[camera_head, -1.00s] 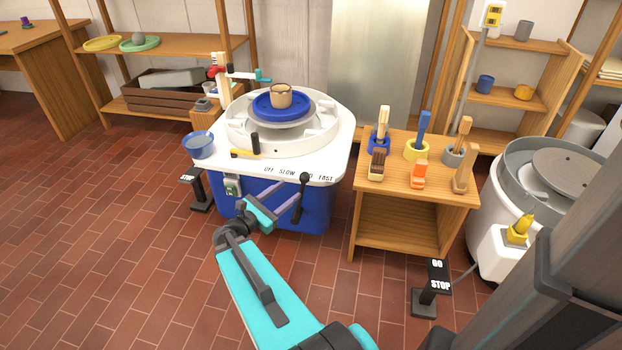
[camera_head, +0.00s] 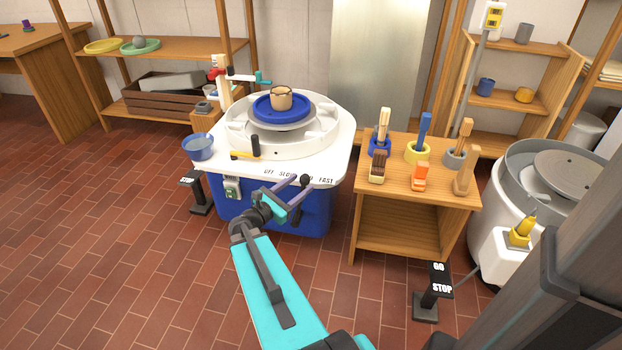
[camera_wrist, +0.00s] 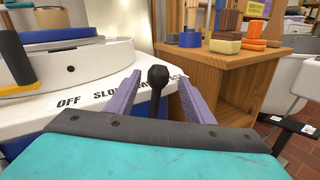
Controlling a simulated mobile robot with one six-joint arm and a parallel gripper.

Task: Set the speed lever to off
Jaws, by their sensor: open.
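The speed lever (camera_head: 305,180) is a black stick with a round knob at the front edge of the white wheel table. In the wrist view the lever (camera_wrist: 157,77) stands between the two purple fingers of my gripper (camera_head: 297,188), with visible gaps on both sides. My gripper is open around the lever and not closed on it. The speed scale (camera_wrist: 95,98) reads OFF, SLOW, a partly hidden third word and FAST, left to right. The knob stands in front of the part between SLOW and FAST; its exact setting is unclear.
The pottery wheel (camera_head: 330,125) carries a blue bat and a clay pot. A blue bowl (camera_head: 198,147) sits at the table's left. A wooden tool stand (camera_head: 405,215) is close on the right. Pedals (camera_head: 197,193) and (camera_head: 433,290) stand on the floor.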

